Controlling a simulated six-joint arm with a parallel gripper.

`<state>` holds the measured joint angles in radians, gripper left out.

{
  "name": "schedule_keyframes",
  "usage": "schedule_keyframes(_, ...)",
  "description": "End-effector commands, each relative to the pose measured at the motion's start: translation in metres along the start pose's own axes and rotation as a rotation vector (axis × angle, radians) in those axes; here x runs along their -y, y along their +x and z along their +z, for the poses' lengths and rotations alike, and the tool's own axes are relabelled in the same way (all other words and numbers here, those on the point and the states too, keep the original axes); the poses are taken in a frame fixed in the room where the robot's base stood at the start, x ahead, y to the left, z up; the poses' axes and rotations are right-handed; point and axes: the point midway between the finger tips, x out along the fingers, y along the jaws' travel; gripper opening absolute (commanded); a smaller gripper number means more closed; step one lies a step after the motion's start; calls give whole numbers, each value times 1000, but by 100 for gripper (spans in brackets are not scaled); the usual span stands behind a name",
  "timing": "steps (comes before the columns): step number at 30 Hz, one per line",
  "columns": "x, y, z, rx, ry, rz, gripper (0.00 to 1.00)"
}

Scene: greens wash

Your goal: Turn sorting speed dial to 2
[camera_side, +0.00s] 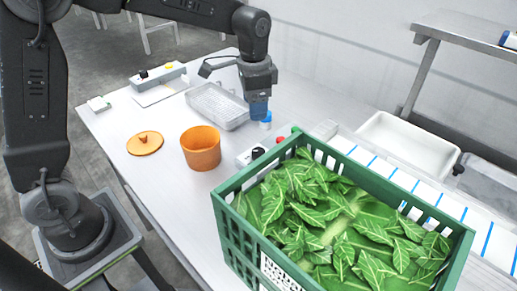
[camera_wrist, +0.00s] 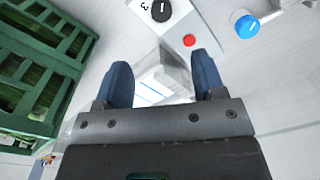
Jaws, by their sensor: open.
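A black dial (camera_side: 258,152) sits on a small white box beside the green crate. In the wrist view the black dial (camera_wrist: 161,10) is at the top edge, partly cut off, with a white mark on it and a printed 3 to its left. A red button (camera_wrist: 190,40) is on the same box. A blue knob (camera_wrist: 247,27) with a light pointer line stands apart to the right; it also shows in the side view (camera_side: 266,117). My gripper (camera_wrist: 163,75) is open and empty, above the counter near the blue knob. No dial is between its fingers.
A green crate (camera_side: 232,226) of leafy greens stands close to the black dial. An orange pot (camera_side: 201,150), its lid (camera_side: 145,143) and a wire basket (camera_side: 190,96) are on the counter. A striped conveyor (camera_side: 345,146) and a white tub (camera_side: 408,138) lie behind the crate.

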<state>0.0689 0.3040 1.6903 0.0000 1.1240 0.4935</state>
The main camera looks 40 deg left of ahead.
Motion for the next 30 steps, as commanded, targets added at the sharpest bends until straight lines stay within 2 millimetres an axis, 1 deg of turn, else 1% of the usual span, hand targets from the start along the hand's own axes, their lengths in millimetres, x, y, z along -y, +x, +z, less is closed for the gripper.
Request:
schedule_keyframes(1, 2, 6, -5, 11, 13, 6, 63)
schedule_keyframes(3, 3, 10, -8, 19, 25, 11, 63)
schedule_keyframes(8, 3, 23, -9, 24, 29, 13, 63)
schedule_keyframes(11, 3, 38, -8, 26, 28, 14, 63)
schedule_keyframes(21, 2, 107, -6, 24, 27, 14, 63)
schedule_keyframes(25, 2, 128, -6, 23, 27, 14, 63)
schedule_keyframes(30, 2, 144, -6, 21, 27, 12, 63)
